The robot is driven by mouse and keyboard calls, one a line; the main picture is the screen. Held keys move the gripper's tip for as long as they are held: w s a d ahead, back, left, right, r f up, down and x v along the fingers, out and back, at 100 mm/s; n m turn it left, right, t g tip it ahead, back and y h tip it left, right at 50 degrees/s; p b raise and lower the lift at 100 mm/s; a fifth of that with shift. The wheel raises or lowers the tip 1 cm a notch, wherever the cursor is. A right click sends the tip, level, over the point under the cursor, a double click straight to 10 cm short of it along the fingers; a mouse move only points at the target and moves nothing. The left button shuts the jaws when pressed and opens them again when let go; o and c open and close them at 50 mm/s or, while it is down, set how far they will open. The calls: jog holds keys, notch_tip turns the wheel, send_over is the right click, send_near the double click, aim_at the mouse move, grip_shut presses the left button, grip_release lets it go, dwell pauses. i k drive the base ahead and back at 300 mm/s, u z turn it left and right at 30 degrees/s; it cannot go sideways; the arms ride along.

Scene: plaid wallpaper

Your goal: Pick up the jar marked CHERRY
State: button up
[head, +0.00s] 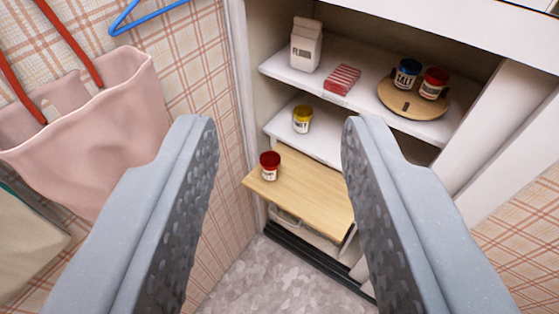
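A small jar with a red lid (269,167) stands upright on the left part of a wooden pull-out board in the cupboard. Its white label is too small to read surely. A second red-lidded jar (433,84) stands on a round wooden turntable (398,102) on the upper shelf. Its label is also not clear. My gripper (279,125) is open and empty, with its two grey fingers wide apart in the foreground. The jar on the board shows in the gap between the fingers, farther away and apart from both.
A blue-lidded jar marked SALT (407,73) shares the turntable. A flour carton (306,45) and a red-striped packet (342,80) stand on the upper shelf. A yellow-lidded jar (302,120) is behind the wooden board (310,190). A pink bag (90,120) hangs at left.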

aim_at(270, 161)
jog(key=i, duration=0.9)
jog(key=u, duration=0.05)
